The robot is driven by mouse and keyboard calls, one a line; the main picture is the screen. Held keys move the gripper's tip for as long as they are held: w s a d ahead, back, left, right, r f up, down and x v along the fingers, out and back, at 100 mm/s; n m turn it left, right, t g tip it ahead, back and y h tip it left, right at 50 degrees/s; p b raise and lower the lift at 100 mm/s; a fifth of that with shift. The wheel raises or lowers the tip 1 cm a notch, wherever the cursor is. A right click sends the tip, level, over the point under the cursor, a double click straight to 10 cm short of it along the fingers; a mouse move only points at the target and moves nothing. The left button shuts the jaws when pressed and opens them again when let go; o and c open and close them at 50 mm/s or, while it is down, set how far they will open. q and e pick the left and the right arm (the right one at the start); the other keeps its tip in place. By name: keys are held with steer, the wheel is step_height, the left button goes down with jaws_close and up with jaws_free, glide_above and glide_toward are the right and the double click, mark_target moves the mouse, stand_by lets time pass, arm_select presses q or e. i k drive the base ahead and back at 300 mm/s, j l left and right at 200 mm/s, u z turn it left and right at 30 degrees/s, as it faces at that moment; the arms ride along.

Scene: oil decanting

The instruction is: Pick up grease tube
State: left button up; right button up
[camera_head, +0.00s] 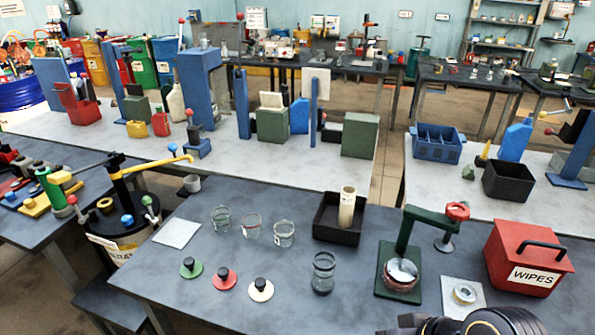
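A cream upright cylinder (347,208), which looks like the grease tube, stands in a black open tray (325,233) at the back of the near grey table. No label can be read on it. It stands free, with nothing touching it from above. Neither of my grippers shows in this view. Only a dark rounded part, likely of my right arm, shows at the bottom edge on the right.
On the near table (225,290) are three glass beakers (252,225), a jar (323,273), green, red and cream discs with black knobs, a green press (405,240) and a red wipes box (525,260). A drum (120,235) with a yellow-handled pump stands left.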

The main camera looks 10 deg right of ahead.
mark_target(325, 262)
steer(key=i+j+z, duration=0.2)
steer(key=j, duration=0.15)
steer(key=i+j+z, duration=0.2)
steer(key=j, duration=0.15)
steer(key=i+j+z, duration=0.2)
steer(key=j, duration=0.2)
steer(key=k+l, duration=0.05)
